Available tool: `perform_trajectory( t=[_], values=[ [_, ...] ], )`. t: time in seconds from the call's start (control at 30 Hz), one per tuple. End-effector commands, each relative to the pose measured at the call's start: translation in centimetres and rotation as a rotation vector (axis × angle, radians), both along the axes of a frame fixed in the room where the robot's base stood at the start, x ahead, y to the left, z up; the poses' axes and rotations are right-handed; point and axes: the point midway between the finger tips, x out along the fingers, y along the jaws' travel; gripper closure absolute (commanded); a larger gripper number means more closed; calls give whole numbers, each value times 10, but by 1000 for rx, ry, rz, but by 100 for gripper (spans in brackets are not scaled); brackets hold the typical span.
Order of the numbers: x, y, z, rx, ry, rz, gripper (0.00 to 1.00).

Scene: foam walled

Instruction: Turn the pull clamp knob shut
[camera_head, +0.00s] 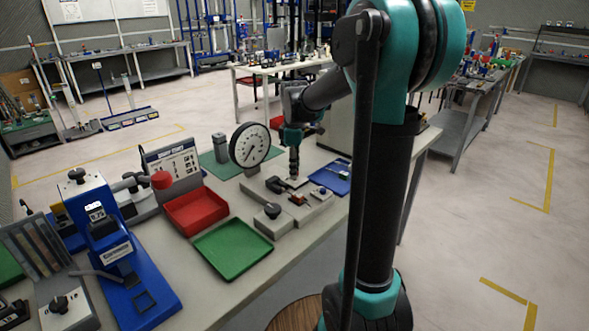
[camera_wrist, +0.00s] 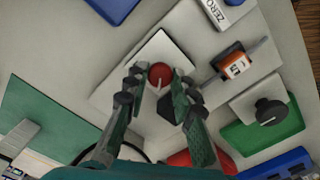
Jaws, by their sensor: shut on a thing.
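A round red knob (camera_wrist: 160,75) with a pale pointer line sits on a white plate (camera_wrist: 125,88) in the wrist view. My gripper (camera_wrist: 158,84) has its two dark fingers on either side of the knob and is shut on it. In the head view my gripper (camera_head: 294,179) points straight down over the grey fixture (camera_head: 318,208) on the bench, and it hides the red knob there. Whether the knob is fully turned cannot be told.
A black knob (camera_head: 272,211) on a grey block and an orange counter (camera_wrist: 236,66) stand close by. A dial gauge (camera_head: 250,147) rises behind the fixture. A red tray (camera_head: 195,211), a green tray (camera_head: 233,249) and a blue tray (camera_head: 327,181) lie around it.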

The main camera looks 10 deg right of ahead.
Motion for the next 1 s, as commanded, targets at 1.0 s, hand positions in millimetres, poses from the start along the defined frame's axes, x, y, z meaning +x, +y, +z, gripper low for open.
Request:
perform_trajectory(
  t=[1.0],
  values=[
    [1,-1,0,0,0,-917,100]
  ],
)
